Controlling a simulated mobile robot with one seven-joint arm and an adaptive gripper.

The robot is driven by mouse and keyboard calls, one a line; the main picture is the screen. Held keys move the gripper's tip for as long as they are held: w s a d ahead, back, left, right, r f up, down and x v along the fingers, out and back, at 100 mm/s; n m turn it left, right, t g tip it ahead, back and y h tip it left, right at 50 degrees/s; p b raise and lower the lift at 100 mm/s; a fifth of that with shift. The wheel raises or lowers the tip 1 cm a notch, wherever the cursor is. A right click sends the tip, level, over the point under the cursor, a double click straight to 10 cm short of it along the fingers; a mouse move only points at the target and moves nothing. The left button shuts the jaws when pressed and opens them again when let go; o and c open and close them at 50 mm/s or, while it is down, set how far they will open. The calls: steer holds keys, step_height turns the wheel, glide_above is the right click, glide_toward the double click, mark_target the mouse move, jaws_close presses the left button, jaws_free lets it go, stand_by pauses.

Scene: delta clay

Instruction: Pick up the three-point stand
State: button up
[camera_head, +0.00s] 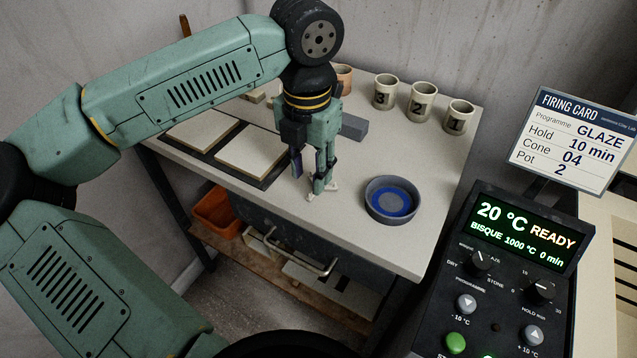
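The three-point stand (311,196) is a small white piece with short arms, on the light worktop near its front edge. My gripper (320,186) points down directly over it, and its fingertips hide the stand's middle. The fingertips look at or very near the stand, but I cannot tell whether they are closed on it. The stand seems to be at worktop level; any small gap beneath it cannot be made out.
A grey bowl with a blue inside (391,200) stands right of my gripper. Two pale slabs (251,153) lie left. A control panel (500,275) and firing card (574,140) are at right. Bare worktop (425,155) lies between cups and bowl.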

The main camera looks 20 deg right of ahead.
mark_target(310, 197)
steer(key=shift+s+a+f+p, duration=0.1)
steer(key=shift+f+p, duration=0.2)
steer(key=shift+f, duration=0.85)
steer(key=shift+s+a+f+p, duration=0.1)
steer(key=shift+f+p, duration=0.2)
steer(key=shift+f, duration=0.85)
steer(key=shift+d, duration=0.1)
jaws_close()
